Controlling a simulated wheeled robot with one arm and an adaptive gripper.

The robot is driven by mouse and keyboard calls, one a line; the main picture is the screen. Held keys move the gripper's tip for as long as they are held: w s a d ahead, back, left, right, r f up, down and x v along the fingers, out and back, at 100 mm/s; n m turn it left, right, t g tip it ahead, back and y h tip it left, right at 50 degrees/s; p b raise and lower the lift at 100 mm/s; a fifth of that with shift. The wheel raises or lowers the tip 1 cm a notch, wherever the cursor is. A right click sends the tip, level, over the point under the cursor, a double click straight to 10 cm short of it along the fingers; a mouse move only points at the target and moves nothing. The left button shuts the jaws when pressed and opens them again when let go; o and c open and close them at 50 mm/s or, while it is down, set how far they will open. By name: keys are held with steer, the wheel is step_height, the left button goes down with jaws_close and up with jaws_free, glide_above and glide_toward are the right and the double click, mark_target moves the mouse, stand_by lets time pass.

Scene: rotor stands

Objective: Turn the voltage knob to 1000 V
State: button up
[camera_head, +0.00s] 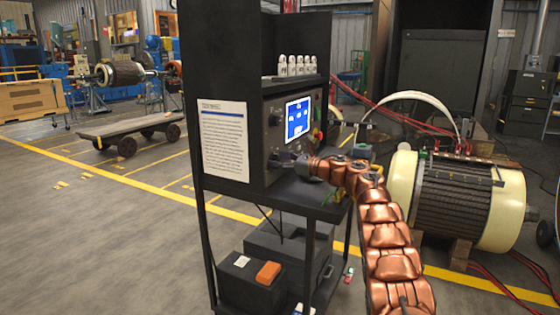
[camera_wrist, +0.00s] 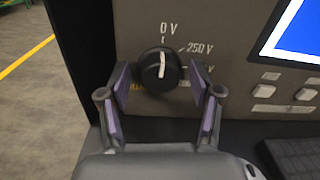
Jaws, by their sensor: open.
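The voltage knob (camera_wrist: 157,72) is black and round with a white pointer line. It sits on the grey front panel of the instrument. The line points up, about at the 0 V mark. A 250 V label (camera_wrist: 200,48) is at its upper right. Another label at the right is partly hidden by a finger, and the lower markings are mostly covered. My gripper (camera_wrist: 160,82) is open, with one purple-padded finger on each side of the knob. I cannot tell whether either finger touches it. In the head view my gripper (camera_head: 287,161) is at the panel's lower part, hiding the knob.
The instrument has a lit blue screen (camera_head: 298,118) and stands on a black cart (camera_head: 322,200). A printed sheet (camera_head: 224,140) hangs on the cart's left side. A large motor (camera_head: 455,200) is at the right.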

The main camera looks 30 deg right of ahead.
steer(key=shift+c, duration=0.2)
steer(key=c, duration=1.1)
